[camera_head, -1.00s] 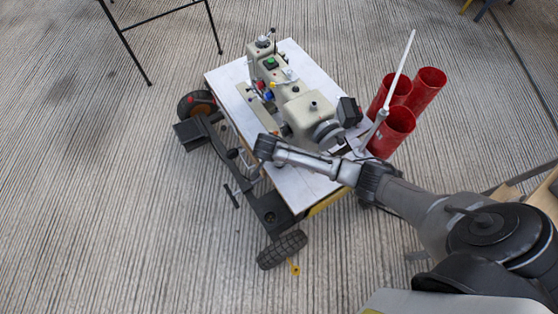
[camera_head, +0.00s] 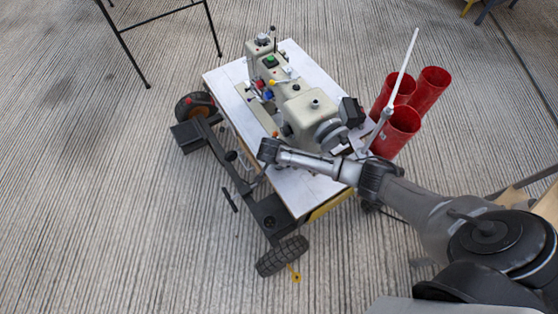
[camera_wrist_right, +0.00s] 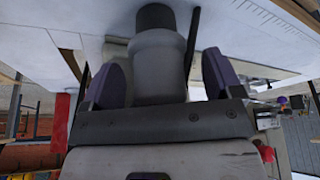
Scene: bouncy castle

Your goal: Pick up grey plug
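In the right wrist view a grey cylindrical piece with a black end, which looks like the grey plug (camera_wrist_right: 158,62), stands between the two dark purple fingers of my right gripper (camera_wrist_right: 162,78). The fingers are apart, one on each side of it. A narrow gap shows on the right side; contact on the left cannot be told. In the head view my right arm reaches in from the right over the white tabletop (camera_head: 222,80), beside the beige sewing machine (camera_head: 310,115). My left gripper is out of view.
Red cylinders (camera_head: 402,125) stand right of the machine, near a white upright rod (camera_head: 403,70). The tabletop sits on a dark wheeled frame (camera_head: 235,170) with a black tyre (camera_head: 282,256). A black-legged stand (camera_head: 125,45) is at upper left. The ribbed floor around is mostly clear.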

